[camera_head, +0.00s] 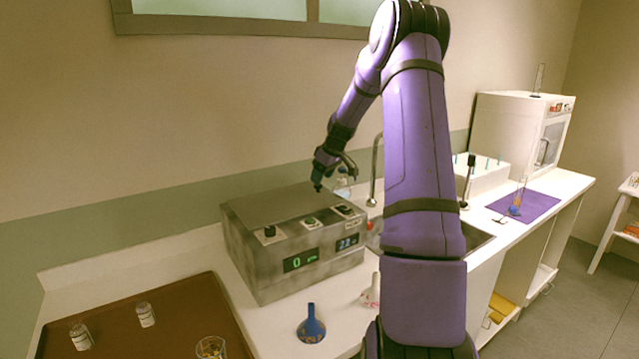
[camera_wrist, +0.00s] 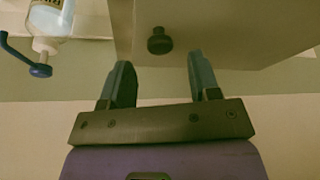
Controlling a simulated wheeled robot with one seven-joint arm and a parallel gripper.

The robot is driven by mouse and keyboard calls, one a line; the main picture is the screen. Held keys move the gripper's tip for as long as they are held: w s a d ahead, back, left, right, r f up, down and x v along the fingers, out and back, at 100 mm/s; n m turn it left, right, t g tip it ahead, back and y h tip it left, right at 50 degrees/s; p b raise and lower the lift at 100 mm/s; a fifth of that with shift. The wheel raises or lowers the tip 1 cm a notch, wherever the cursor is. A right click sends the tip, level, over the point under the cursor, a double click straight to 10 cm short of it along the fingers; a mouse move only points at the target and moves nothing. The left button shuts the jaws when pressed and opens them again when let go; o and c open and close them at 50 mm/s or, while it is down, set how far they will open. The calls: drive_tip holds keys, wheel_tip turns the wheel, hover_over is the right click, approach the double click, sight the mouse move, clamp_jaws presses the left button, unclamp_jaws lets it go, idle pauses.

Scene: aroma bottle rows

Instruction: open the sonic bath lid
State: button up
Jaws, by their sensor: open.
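The sonic bath is a grey metal box (camera_head: 290,243) on the counter, with a flat grey top (camera_head: 270,205), which looks closed. Its sloped front has several dark knobs and two lit displays. My gripper (camera_head: 334,174) hangs at the box's back right corner, pointing down. In the wrist view my gripper (camera_wrist: 161,75) is open and empty. A dark round knob (camera_wrist: 160,41) on a plain panel of the box (camera_wrist: 215,30) shows just beyond the fingertips, between them. I cannot tell whether a finger touches the knob.
A pump bottle (camera_wrist: 50,20) with a blue nozzle stands close by. A tap (camera_head: 375,170) and sink are to the right. A brown tray (camera_head: 165,310) with small jars lies at left. The wall is close behind.

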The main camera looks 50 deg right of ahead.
drive_tip(key=shift+x, duration=1.55)
clamp_jaws()
drive_tip(key=shift+r, duration=0.1)
